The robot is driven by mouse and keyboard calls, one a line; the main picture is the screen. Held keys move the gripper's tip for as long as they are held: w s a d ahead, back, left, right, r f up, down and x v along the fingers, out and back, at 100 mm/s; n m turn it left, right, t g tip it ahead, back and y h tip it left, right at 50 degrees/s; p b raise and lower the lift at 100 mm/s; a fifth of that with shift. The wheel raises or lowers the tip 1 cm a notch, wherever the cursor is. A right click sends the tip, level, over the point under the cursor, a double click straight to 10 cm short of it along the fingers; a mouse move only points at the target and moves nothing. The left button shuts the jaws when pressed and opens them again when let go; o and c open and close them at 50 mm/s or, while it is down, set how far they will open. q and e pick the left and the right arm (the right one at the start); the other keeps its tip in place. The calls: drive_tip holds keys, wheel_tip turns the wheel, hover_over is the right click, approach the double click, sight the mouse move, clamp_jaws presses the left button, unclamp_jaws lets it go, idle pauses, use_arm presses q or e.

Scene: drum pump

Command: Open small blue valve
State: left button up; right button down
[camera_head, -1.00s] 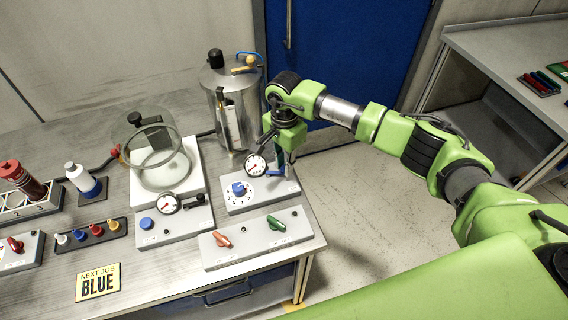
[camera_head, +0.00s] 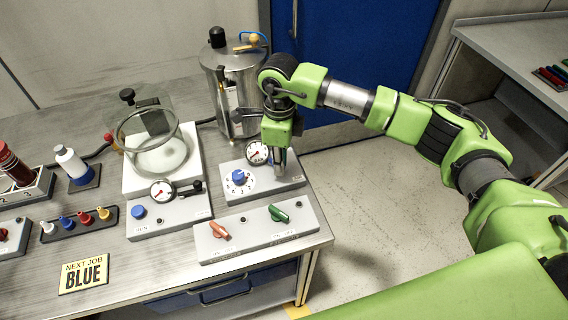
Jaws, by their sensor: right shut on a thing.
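My right gripper (camera_head: 281,165) points down at the right rear of the small grey panel (camera_head: 262,189), beside the round dial gauge (camera_head: 257,152). Its fingers are shut on the small blue valve, which the gripper hides in the camera_head view. I cannot tell the valve's angle. The round blue knob (camera_head: 238,177) with numbers around it sits on the same panel, left of the gripper and apart from it. My left gripper is not in view.
A steel drum (camera_head: 234,92) stands close behind the gripper. A glass vessel (camera_head: 154,148) is to the left. A front panel carries a red handle (camera_head: 219,230) and a green handle (camera_head: 278,213). A sign (camera_head: 84,274) reads "NEXT JOB BLUE". Floor right of the bench is clear.

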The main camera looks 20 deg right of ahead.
drive_tip(key=shift+s+a+m+b, duration=0.1)
drive_tip(key=shift+a+m+b, duration=0.3)
drive_tip(key=shift+m, duration=0.35)
drive_tip(key=shift+s+a+m+b, duration=0.1)
drive_tip(key=shift+a+m+b, duration=0.15)
drive_tip(key=shift+m+b, duration=0.35)
drive_tip(key=shift+m, duration=0.35)
drive_tip(key=shift+w, duration=0.1)
drive_tip(key=c, duration=2)
unclamp_jaws()
drive_tip(key=shift+a, duration=0.1)
drive_tip(key=shift+o, duration=0.2)
wheel_tip(320, 180, up, 12)
